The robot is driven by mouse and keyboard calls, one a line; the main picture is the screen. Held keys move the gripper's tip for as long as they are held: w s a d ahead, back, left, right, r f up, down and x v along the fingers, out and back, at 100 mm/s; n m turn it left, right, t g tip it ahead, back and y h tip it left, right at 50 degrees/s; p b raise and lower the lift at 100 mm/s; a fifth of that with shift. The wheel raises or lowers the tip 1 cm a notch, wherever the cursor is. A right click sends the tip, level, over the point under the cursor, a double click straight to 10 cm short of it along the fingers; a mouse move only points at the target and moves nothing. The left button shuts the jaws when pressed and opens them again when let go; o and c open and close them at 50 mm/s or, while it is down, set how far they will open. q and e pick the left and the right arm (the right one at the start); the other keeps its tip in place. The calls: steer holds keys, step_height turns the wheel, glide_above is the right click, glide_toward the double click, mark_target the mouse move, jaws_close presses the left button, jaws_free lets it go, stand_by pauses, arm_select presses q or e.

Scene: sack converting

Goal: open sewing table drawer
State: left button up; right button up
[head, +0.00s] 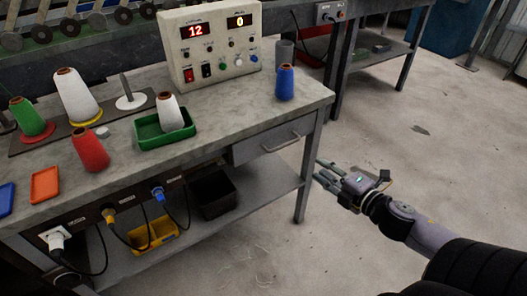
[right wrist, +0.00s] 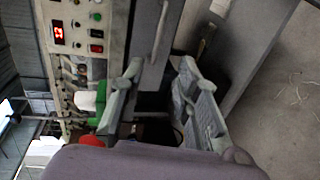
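The sewing table (head: 225,101) has a grey drawer (head: 252,150) under the right end of its top. The drawer looks shut, with its front about flush with the table frame. A pale bar handle (head: 283,142) is on its front; it also shows upright at the top of the right wrist view (right wrist: 160,32). My right gripper (head: 319,170) is to the right of the handle and a little lower in the head view, apart from it. In the right wrist view its two fingers (right wrist: 160,85) are spread with nothing between them. My left gripper is not in view.
The table's front right leg (head: 306,185) stands close beside my right gripper. A control box (head: 212,45), a blue cone (head: 285,82) and a green tray (head: 150,141) are on the top. A black bin (head: 214,195) sits on the lower shelf. The floor at right is mostly clear.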

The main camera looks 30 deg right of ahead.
mark_target(286, 145)
steer(key=b+x, duration=0.2)
steer(key=x, duration=1.4)
steer(key=shift+w, duration=0.55)
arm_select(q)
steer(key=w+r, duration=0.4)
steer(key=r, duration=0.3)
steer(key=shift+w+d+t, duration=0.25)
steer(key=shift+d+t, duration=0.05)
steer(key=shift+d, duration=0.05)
arm_select(e)
steer(key=shift+a+f, duration=0.1)
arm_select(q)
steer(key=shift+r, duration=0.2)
arm_select(e)
steer(key=shift+c, duration=0.6)
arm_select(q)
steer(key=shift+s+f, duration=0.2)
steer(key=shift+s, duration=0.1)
arm_select(e)
jaws_close()
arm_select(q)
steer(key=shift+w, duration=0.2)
